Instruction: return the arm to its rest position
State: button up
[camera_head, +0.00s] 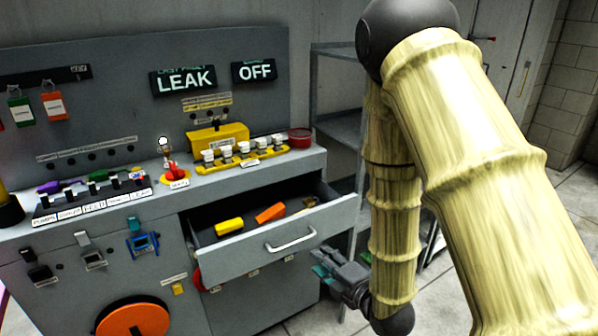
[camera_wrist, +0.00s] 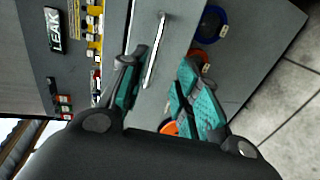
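My arm (camera_head: 470,130), with tan ribbed links and dark joints, fills the right of the head view. It bends down to my gripper (camera_head: 322,270), which is in front of the cabinet, below and right of the open drawer's handle. In the wrist view, my gripper (camera_wrist: 160,85) has its two teal-padded fingers spread apart, with nothing held between them. The drawer handle (camera_wrist: 155,50) shows beyond the fingers, and I cannot tell its exact distance from them.
The drawer (camera_head: 345,217) stands open, holding a yellow block (camera_head: 229,227) and an orange block (camera_head: 270,213). The console top carries switches, a red lever (camera_head: 173,172) and a yellow rack (camera_head: 240,160). A metal shelf (camera_head: 335,85) stands behind my arm. Floor (camera_head: 450,300) shows at right.

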jog(key=s+d+f+m+g+h+p, duration=0.35)
jog(key=s+f+m, duration=0.25)
jog(key=f, duration=0.2)
jog(key=s+d+f+m+g+h+p, duration=0.2)
jog(key=s+d+f+m+g, duration=0.15)
jog(key=s+f+m, duration=0.3)
jog(key=s+d+f+m+g+p, duration=0.1)
jog(key=s+d+f+m+g, duration=0.1)
jog(key=s, duration=0.5)
jog(key=s+d+f+m+g+h+p, duration=0.1)
jog(key=s+f+m+g+p, duration=0.1)
jog(key=s+m, duration=0.3)
jog(key=s+d+f+m+g+h+p, duration=0.1)
jog(key=s+f+m, duration=0.3)
jog(key=s, duration=0.6)
jog(key=shift+s+d+f+g, duration=0.25)
jog(key=shift+d+f+g, duration=0.05)
jog(key=shift+d+g, duration=0.6)
jog(key=shift+s, duration=0.1)
